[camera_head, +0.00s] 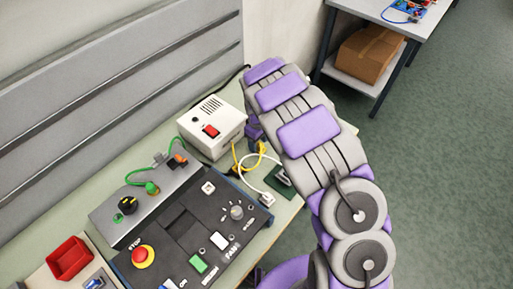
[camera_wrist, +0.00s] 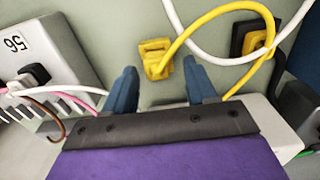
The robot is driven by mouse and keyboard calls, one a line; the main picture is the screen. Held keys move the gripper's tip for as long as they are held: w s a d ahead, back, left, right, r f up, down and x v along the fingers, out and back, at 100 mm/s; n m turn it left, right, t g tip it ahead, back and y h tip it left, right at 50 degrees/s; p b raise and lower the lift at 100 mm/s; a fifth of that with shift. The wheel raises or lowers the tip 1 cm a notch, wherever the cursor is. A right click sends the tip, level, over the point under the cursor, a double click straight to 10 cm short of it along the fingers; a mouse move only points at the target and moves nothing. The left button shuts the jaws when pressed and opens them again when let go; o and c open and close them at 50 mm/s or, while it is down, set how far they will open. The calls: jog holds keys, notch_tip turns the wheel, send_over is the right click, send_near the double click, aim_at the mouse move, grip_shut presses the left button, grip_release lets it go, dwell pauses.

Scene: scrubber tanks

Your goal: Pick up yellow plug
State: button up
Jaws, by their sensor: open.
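The yellow plug (camera_wrist: 155,58) lies on the pale green bench top in the wrist view, with a yellow cable curving from it to the upper right. My gripper (camera_wrist: 160,82) is open, with its two blue fingers apart on either side of and just short of the plug. Nothing is between the fingers except part of the bench and the plug's near end. In the head view the yellow cable (camera_head: 248,160) shows beside the white box, and my purple and grey arm hides the gripper.
A white box with a red switch (camera_head: 212,126) stands beside the cables. A white cable (camera_wrist: 215,58) crosses near the yellow one. A black socket (camera_wrist: 248,38) sits to the right. A black control panel (camera_head: 190,235) and a red bin (camera_head: 68,258) occupy the bench.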

aim_at(260, 144)
jog(key=shift+d, duration=0.85)
jog(key=shift+a+f, duration=0.2)
jog(key=shift+a, duration=0.85)
jog(key=c, duration=0.6)
jog(key=shift+c, duration=0.7)
jog(key=shift+d, duration=0.2)
jog(key=shift+c, duration=0.8)
jog(key=shift+d, duration=0.45)
grip_shut()
jog(key=shift+a, duration=0.2)
jog(key=shift+a+r, duration=0.15)
jog(key=shift+r, duration=0.35)
notch_tip(260, 144, up, 3)
jog(key=shift+r+p, duration=0.1)
jog(key=shift+p, duration=0.5)
jog(key=s+a+r+p, duration=0.2)
jog(key=s+r, duration=0.1)
jog(key=s, duration=1.3)
jog(key=shift+r+p, duration=0.3)
jog(key=shift+r, duration=0.1)
